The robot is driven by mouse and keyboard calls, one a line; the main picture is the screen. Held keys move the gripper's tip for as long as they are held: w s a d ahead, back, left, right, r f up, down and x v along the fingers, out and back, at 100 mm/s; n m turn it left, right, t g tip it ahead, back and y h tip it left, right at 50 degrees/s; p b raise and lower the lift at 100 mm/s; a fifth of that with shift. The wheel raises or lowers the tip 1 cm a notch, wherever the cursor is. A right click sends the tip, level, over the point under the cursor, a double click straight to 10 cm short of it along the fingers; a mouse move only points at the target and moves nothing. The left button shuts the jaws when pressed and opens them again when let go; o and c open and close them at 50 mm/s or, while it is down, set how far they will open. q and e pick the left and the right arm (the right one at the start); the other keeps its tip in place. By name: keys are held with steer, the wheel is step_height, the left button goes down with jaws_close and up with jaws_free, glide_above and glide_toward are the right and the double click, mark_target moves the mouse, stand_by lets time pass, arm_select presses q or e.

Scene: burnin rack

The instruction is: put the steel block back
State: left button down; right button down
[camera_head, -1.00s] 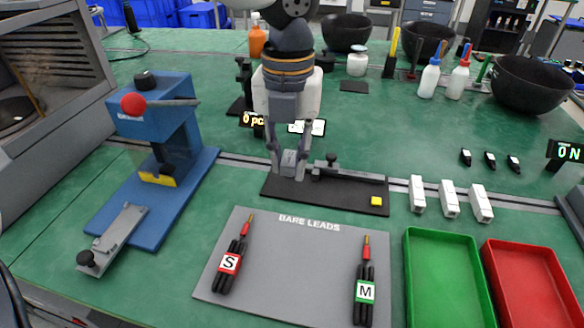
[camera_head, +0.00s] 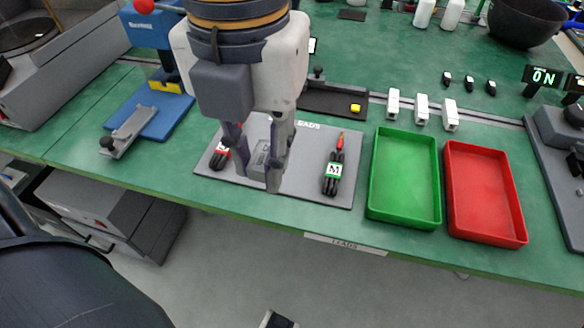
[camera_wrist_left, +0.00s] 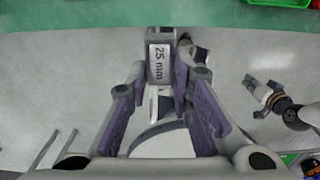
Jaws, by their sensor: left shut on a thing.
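The steel block (camera_head: 260,155) is a small grey block between the fingers of my left gripper (camera_head: 262,172), in front of the grey BARE LEADS mat (camera_head: 310,185) in the head view. In the left wrist view the block (camera_wrist_left: 160,62) shows a white "25 mm" label, and the left gripper (camera_wrist_left: 160,95) is shut on it. The black fixture plate (camera_head: 330,100) with a yellow square lies behind, partly hidden by my left arm. In the left wrist view my right gripper (camera_wrist_left: 258,98) is small at the right, its jaw state unclear.
A green tray (camera_head: 404,215) and a red tray (camera_head: 486,232) stand right of the mat. Lead bundles marked S (camera_head: 220,157) and M (camera_head: 333,172) lie on the mat; S is partly hidden. A blue press (camera_head: 160,110) stands left. The table's front edge runs below the mat.

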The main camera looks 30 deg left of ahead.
arm_select(q)
steer(key=shift+s+d, duration=0.15)
steer(key=shift+s, duration=0.05)
steer(key=w+a+f, duration=0.2)
steer(key=w+f, duration=0.1)
steer(key=w, duration=0.1)
steer(key=w+a+f, duration=0.2)
steer(key=w+f, duration=0.1)
steer(key=w, duration=0.1)
steer(key=w+a+f, duration=0.1)
steer(key=w+f, duration=0.3)
steer(key=shift+w+a, duration=0.3)
steer(key=shift+a, duration=0.1)
step_height(320, 180, down, 3)
steer(key=shift+r, duration=0.1)
steer(key=shift+f, duration=0.25)
steer(key=c, duration=1.4)
jaws_free()
steer(key=shift+c, duration=0.2)
